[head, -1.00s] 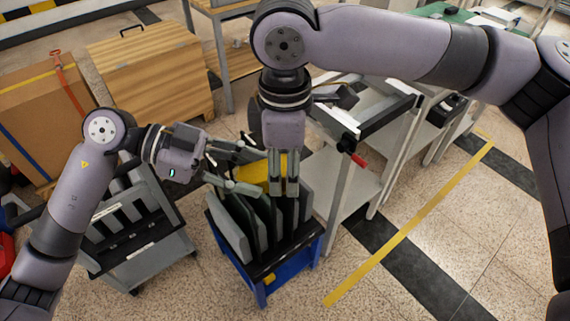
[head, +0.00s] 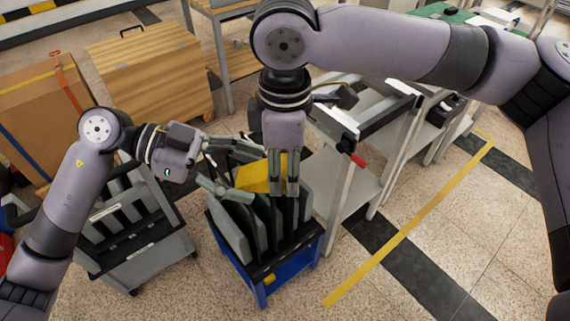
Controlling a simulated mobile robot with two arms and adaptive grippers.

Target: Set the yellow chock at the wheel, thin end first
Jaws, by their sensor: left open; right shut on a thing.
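The yellow chock (head: 254,178) is in the air above the blue-framed cart (head: 291,268). My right gripper (head: 285,192) points down and is shut on its right part. My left gripper (head: 250,170) is open, with its two fingers spread at the chock's left side; I cannot tell whether either finger touches it. The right fingers hide part of the chock, so its thin end is not clear. A small dark caster wheel (head: 135,292) shows under the grey cart on the left. I cannot tell which wheel the task means.
Several grey panels stand upright in the blue-framed cart, just below both grippers. The grey slotted cart (head: 160,262) stands to the left. Floor beyond the yellow line (head: 420,218) is clear.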

